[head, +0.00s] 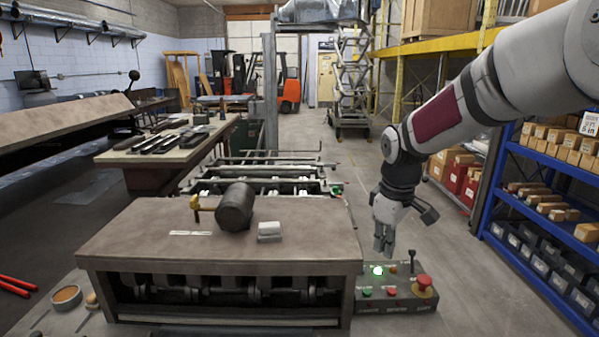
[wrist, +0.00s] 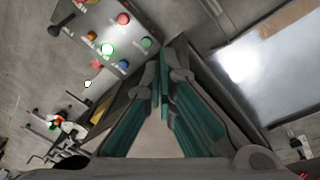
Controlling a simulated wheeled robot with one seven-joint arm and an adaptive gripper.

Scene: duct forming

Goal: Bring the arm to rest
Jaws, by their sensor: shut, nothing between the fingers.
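My gripper (head: 383,246) hangs at the end of my arm, pointing down, at the right of the head view. It is above and behind the control box (head: 396,296), which has a lit green button, a red mushroom button and a small lever. In the wrist view the two green-lined fingers of my gripper (wrist: 162,62) meet at their tips, with nothing between them. The control box (wrist: 112,25) shows at the upper left there, apart from the fingers.
A workbench (head: 130,240) carries a dark cylinder (head: 235,207), a yellow-handled tool (head: 196,208) and a light block (head: 269,231). A blue shelf (head: 540,215) with boxes stands at the right. The floor (head: 460,270) between them is open.

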